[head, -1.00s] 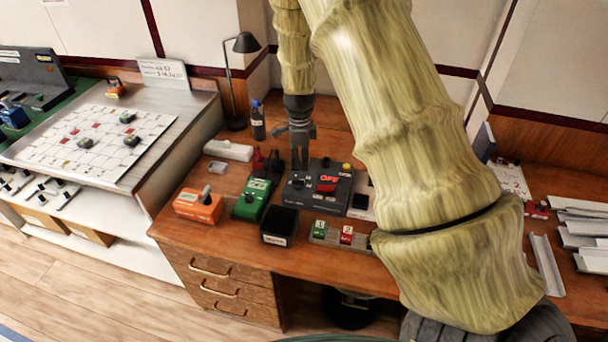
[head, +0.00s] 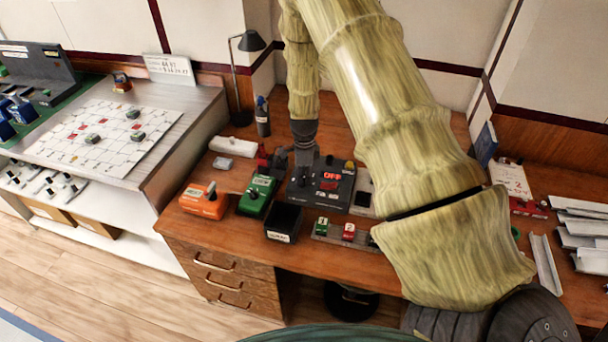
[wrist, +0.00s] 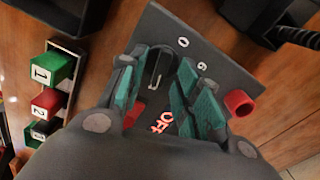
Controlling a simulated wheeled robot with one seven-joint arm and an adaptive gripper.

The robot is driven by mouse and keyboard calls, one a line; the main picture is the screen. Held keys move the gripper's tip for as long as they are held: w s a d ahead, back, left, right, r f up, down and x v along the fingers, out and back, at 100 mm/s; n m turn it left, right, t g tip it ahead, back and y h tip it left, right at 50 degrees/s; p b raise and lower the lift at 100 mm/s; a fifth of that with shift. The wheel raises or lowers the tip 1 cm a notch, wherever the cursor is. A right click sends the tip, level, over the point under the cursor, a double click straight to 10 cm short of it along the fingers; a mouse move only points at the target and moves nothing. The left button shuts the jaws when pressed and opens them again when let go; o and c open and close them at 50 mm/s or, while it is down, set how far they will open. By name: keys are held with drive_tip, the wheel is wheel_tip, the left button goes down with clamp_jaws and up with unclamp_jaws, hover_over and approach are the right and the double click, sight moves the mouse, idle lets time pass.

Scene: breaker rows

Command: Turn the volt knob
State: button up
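A dark grey panel box (head: 343,193) with a red lit OFF display (head: 330,177) stands on the wooden desk. In the wrist view, a black knob (wrist: 159,66) with a pale pointer line sits on this panel, near the marks 0 and 6. No volt label is readable. My gripper (wrist: 160,72) is open, its teal finger pads on either side of the black knob; contact cannot be told. In the head view my gripper (head: 304,174) is low over the panel's left part and hides the knob.
A red knob (wrist: 238,102) stands close to one finger. A black bin (head: 284,223), a green box (head: 257,196) and an orange box (head: 202,202) are left of the panel. Numbered green (head: 321,226) and red (head: 349,231) blocks are in front.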

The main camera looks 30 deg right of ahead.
clamp_jaws()
